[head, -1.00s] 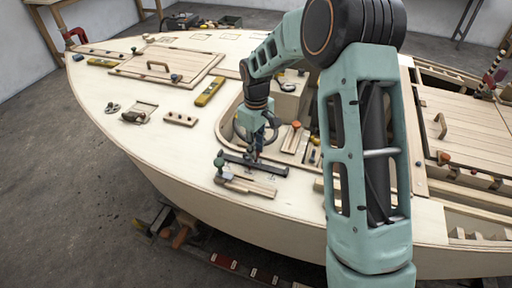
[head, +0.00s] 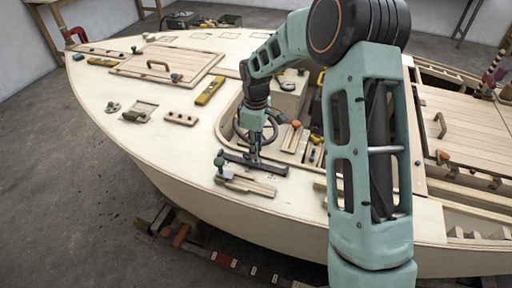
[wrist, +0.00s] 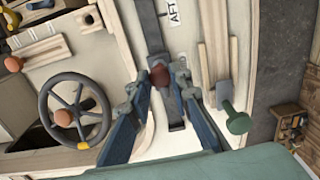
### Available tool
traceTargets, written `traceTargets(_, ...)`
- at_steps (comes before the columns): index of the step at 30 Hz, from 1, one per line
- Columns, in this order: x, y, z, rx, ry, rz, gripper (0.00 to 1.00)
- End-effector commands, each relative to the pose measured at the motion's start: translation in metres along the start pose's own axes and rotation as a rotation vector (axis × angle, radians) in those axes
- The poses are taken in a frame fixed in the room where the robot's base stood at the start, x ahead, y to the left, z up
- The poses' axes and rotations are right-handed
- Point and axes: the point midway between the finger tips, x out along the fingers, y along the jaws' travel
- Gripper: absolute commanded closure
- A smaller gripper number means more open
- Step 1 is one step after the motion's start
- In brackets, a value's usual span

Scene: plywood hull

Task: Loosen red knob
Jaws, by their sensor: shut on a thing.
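The red knob (wrist: 160,75) is dark red and round, and sits on a dark metal bar (wrist: 150,28) in the wrist view. My gripper (wrist: 161,84) has its two blue fingers on either side of the knob and is shut on it. In the head view my gripper (head: 253,157) points down at the dark bar (head: 262,166) on the deck near the hull's edge. The knob itself is hidden there by the fingers.
A green knob (wrist: 238,122) stands beside wooden strips (wrist: 217,62) close to the gripper. An "AFT" label (wrist: 173,12) is by the bar. The deck (head: 150,95) has open room to the left.

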Motion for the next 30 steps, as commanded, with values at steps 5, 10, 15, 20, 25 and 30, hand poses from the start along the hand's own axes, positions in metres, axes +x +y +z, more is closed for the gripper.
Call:
traceTargets(5, 0.003, -0.003, 0.001, 0.000, -0.004, -0.007, 0.73)
traceTargets(10, 0.002, -0.002, 0.001, 0.000, -0.003, -0.004, 0.64)
traceTargets(15, 0.001, -0.001, 0.001, 0.001, -0.002, -0.003, 0.64)
traceTargets(20, -0.010, 0.000, 0.000, 0.001, 0.000, 0.001, 0.64)
traceTargets(25, -0.043, 0.001, 0.000, 0.003, 0.001, 0.003, 0.64)
traceTargets(30, -0.080, 0.000, 0.000, 0.001, 0.000, 0.002, 0.64)
